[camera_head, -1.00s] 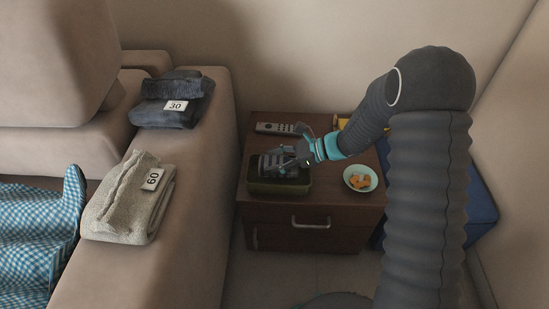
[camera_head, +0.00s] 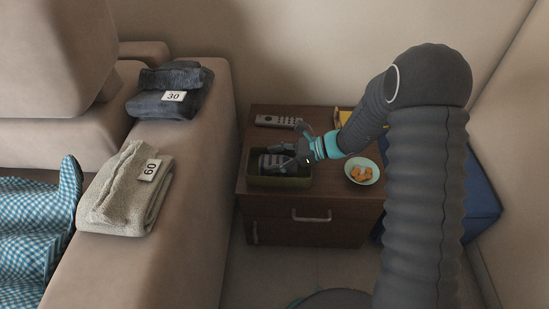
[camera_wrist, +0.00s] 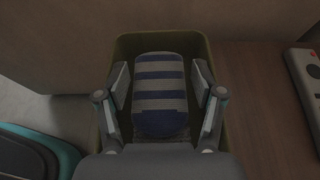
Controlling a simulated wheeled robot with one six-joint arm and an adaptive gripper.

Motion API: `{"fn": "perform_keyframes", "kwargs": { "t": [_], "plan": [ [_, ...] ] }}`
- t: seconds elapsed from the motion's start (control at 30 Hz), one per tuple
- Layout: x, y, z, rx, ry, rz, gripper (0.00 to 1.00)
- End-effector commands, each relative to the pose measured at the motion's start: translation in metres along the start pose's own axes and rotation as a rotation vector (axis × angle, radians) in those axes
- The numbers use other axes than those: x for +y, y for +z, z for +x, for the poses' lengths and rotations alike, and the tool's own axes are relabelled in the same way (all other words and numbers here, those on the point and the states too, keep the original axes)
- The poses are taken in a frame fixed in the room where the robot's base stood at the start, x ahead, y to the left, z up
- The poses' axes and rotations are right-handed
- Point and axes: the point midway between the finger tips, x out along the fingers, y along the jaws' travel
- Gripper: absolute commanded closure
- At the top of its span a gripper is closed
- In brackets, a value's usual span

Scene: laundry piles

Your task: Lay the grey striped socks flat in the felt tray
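The grey striped socks (camera_head: 272,163), a grey bundle with dark blue bands, lie in the olive felt tray (camera_head: 279,182) on the brown nightstand. In the wrist view the socks (camera_wrist: 160,92) lie lengthwise along the tray (camera_wrist: 160,41), flat side up. My gripper (camera_head: 293,148) is over the tray's right part. In the wrist view my gripper (camera_wrist: 160,85) is open, with one finger on each side of the socks and a gap between each finger and the cloth.
A remote (camera_head: 279,121) lies behind the tray, and a small bowl with orange pieces (camera_head: 361,171) stands to its right. A yellow item (camera_head: 346,117) is partly behind my arm. Folded cloths tagged 60 (camera_head: 127,192) and 30 (camera_head: 171,92) lie on the sofa arm.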

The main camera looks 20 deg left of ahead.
Motion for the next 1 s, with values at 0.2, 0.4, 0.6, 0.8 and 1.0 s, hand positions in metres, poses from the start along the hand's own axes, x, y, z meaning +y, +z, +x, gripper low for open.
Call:
{"fn": "perform_keyframes", "kwargs": {
  "t": [0.2,0.4,0.6,0.8,1.0],
  "plan": [
    [0.000,0.000,0.000,0.000,0.000,0.000,0.32],
    [0.000,0.002,-0.001,0.000,0.000,0.000,0.32],
    [0.000,0.010,-0.004,0.000,0.000,0.000,0.32],
    [0.000,0.018,-0.007,0.000,0.000,0.000,0.32],
    [0.000,0.026,-0.011,0.000,0.000,0.000,0.32]
  ]
}}
